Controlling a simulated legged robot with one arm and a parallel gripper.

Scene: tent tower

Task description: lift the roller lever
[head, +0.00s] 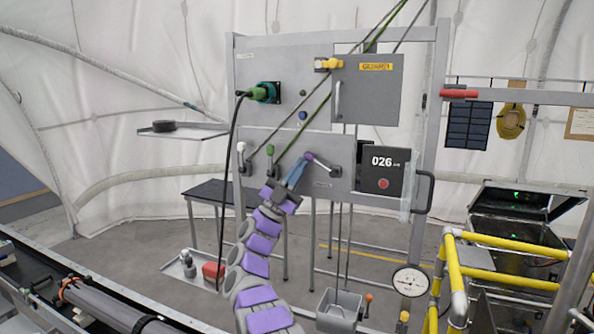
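Three levers are on the grey panel (289,148): one with a white knob (241,147), one with a green knob (270,150), and one with a purple knob (309,157). The purple-knobbed lever slants, its silver arm (323,165) running down to the right to its pivot. I cannot read which one is labelled roller. My gripper (299,168), with blue fingers, is up at the panel, just left of and very close to the purple knob. The fingers overlap in this view, so their opening and any contact with the knob are unclear.
A grey guard box (366,92) with a handle hangs above right. A display reading 026 (383,168) is right of the levers. Ropes run diagonally over the panel. Yellow railings (500,246) stand at right, a conveyor (110,310) at lower left. A grey bin (338,308) sits below.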

